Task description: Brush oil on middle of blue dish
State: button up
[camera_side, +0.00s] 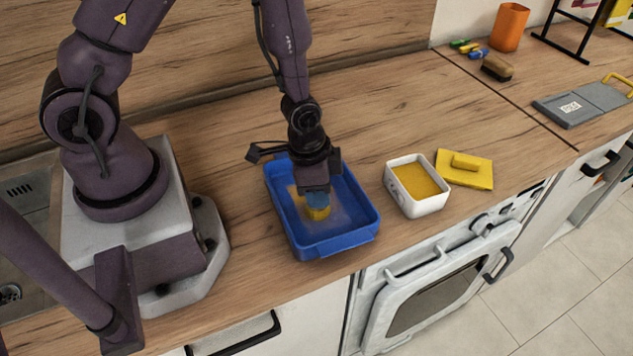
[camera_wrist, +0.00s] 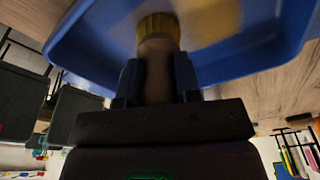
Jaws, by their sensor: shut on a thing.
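The blue dish (camera_side: 354,240) sits on the wooden counter. A yellowish oil patch (camera_side: 341,214) covers part of its floor, and it also shows in the wrist view (camera_wrist: 212,18). My gripper (camera_side: 316,192) points down inside the dish and is shut on the brush (camera_wrist: 157,60). The brush's yellow bristles (camera_side: 318,212) are low over the middle of the dish, at or very near its floor; I cannot tell if they touch. In the wrist view the brush handle stands between both fingers, with the blue dish (camera_wrist: 90,45) beyond.
A white container of yellow oil (camera_side: 445,203) stands to the right of the dish, with its yellow lid (camera_side: 478,181) beside it. Farther right are a sponge (camera_side: 497,67), an orange cup (camera_side: 510,27) and a grey board (camera_side: 568,110). The counter's front edge is close to the dish.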

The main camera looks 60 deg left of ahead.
jog(key=shift+s+d, duration=0.25)
jog(key=shift+d, duration=0.2)
jog(key=shift+d, duration=0.9)
jog(key=shift+w+d, duration=0.1)
jog(key=shift+d, duration=0.9)
jog(key=shift+a, duration=0.1)
jog(key=shift+a, duration=0.1)
jog(key=shift+a, duration=1)
